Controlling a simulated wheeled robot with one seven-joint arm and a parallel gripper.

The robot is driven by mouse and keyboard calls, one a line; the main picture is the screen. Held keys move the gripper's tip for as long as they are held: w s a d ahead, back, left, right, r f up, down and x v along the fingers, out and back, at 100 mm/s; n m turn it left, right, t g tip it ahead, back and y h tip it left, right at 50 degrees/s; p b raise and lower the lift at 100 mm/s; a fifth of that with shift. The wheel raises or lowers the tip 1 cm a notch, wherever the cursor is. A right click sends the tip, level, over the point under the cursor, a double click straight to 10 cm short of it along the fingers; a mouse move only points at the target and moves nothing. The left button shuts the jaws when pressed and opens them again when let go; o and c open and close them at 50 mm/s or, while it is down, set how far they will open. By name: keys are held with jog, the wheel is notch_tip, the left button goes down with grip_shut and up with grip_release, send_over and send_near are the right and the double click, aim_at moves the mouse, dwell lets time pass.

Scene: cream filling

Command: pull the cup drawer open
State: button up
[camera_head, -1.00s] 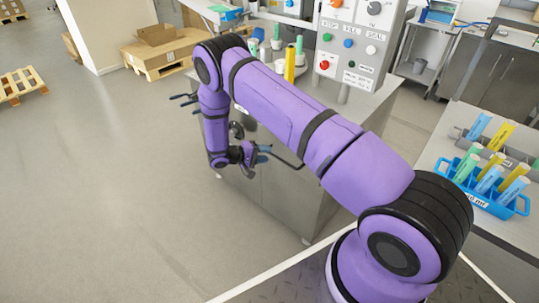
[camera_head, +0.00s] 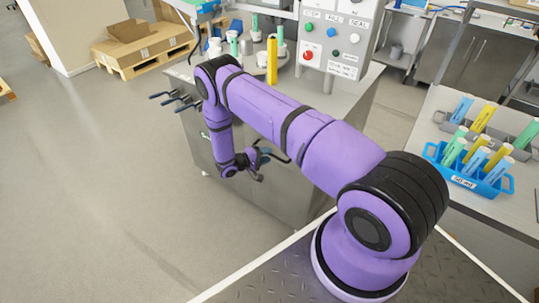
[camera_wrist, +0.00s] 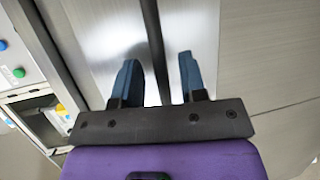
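The steel cabinet front (camera_head: 237,185) under the filling machine faces my arm; the cup drawer is not clearly outlined there. A long dark bar handle (camera_wrist: 151,35) runs across the steel front in the wrist view. My gripper (camera_wrist: 160,68) has its two blue fingers apart, one on each side of the bar, with gaps showing on both sides. I cannot tell how deep the bar sits between them. In the head view my gripper (camera_head: 264,158) is low in front of the cabinet, and my forearm hides part of the front.
The control panel (camera_head: 333,38) with coloured buttons stands on the counter. White cups (camera_head: 215,47) and a yellow tube (camera_head: 272,60) stand nearby. Black prongs (camera_head: 178,101) stick out at the left. A blue rack (camera_head: 470,178) of coloured tubes is at right.

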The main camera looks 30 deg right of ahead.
jog(key=shift+d+f, duration=0.2)
jog(key=shift+d, duration=0.8)
grip_shut()
jog(key=s+a, duration=0.5)
jog(key=a, duration=0.8)
jog(key=s+a, duration=0.5)
jog(key=a, duration=0.9)
jog(key=shift+a, duration=0.3)
grip_release()
jog(key=a+r, duration=0.2)
jog(key=a, duration=0.8)
jog(key=shift+w+a, duration=0.25)
jog(key=shift+a, duration=0.1)
